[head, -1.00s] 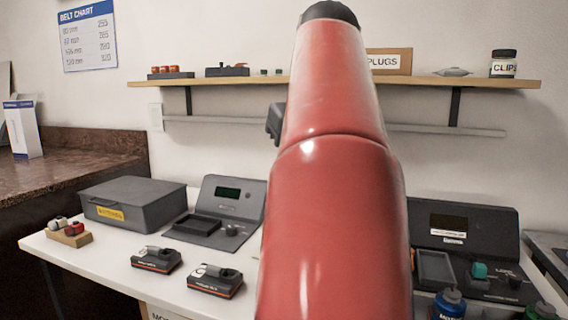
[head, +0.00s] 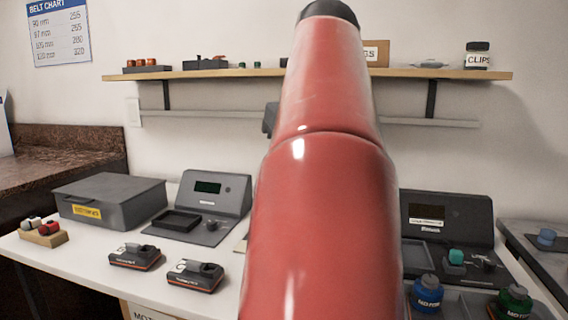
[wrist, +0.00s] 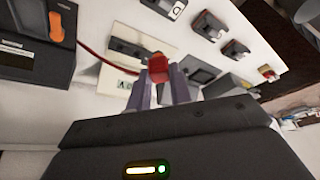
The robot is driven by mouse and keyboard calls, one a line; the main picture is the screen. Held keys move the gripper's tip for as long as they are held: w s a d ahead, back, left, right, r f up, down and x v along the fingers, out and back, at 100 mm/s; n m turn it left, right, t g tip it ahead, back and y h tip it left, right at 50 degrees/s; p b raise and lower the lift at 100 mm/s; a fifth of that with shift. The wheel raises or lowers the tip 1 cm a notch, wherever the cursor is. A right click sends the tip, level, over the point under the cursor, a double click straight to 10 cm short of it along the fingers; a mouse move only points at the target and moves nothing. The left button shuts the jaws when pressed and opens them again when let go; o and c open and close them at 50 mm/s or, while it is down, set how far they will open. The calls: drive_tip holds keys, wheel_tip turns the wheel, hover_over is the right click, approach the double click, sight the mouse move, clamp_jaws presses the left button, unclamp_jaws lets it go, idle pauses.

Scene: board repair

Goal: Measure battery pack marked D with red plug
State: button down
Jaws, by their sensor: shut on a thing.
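In the wrist view, my gripper (wrist: 161,84) is shut on the red plug (wrist: 158,68), which sits between its fingertips with a red cable (wrist: 105,62) running off left. Several dark battery packs with orange trim lie on the white table in that view, one at the top edge (wrist: 165,7), others at the right (wrist: 208,25) (wrist: 235,50). In the head view, two packs (head: 135,257) (head: 195,273) lie left of my arm. I cannot surely read which pack is marked D. My red arm hides the table's middle and my gripper there.
A grey tester with a tray (head: 210,205) and a grey lidded box (head: 110,202) stand behind the packs. A dark meter station (head: 448,222) with a teal plug (head: 455,257) and blue (head: 428,293) and green (head: 514,302) bottles are at right. A shelf (head: 400,73) runs along the wall.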

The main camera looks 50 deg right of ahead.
drive_tip(key=shift+f+b, duration=5.75)
drive_tip(key=shift+f, duration=1.85)
drive_tip(key=shift+f+b, duration=0.8)
drive_tip(key=shift+f, duration=0.95)
drive_tip(key=c, duration=1.2)
unclamp_jaws()
